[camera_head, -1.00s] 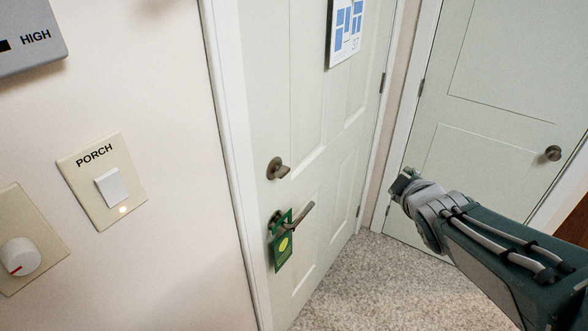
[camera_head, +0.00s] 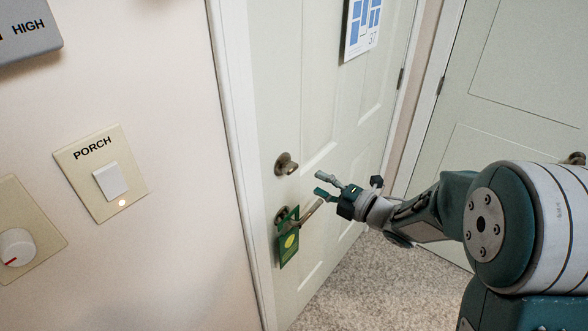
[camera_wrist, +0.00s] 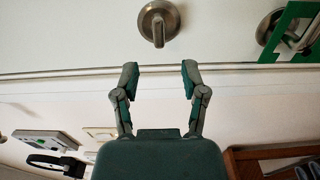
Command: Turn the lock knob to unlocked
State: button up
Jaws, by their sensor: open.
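The lock knob (camera_head: 286,164) is a bronze thumb-turn on a round plate on the pale door (camera_head: 318,120), above the lever handle (camera_head: 308,212). In the wrist view the lock knob (camera_wrist: 158,22) is at the top centre, with its tab pointing down the picture. My gripper (camera_head: 322,184) is open and empty, to the right of and a little below the knob in the head view. In the wrist view my gripper (camera_wrist: 160,80) has its two fingers spread, with the knob beyond the gap between them. The fingers appear apart from the knob.
A green hanger tag (camera_head: 288,240) hangs on the lever, close below my gripper. The porch switch (camera_head: 111,181) and a white dial (camera_head: 16,247) are on the left wall. A calendar (camera_head: 362,25) hangs higher on the door. A second door (camera_head: 500,90) stands at right.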

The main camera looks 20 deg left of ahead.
aim_at(295, 171)
jog(key=x, duration=0.8)
jog(key=shift+w+a, duration=0.15)
jog(key=shift+a, duration=0.05)
grip_shut()
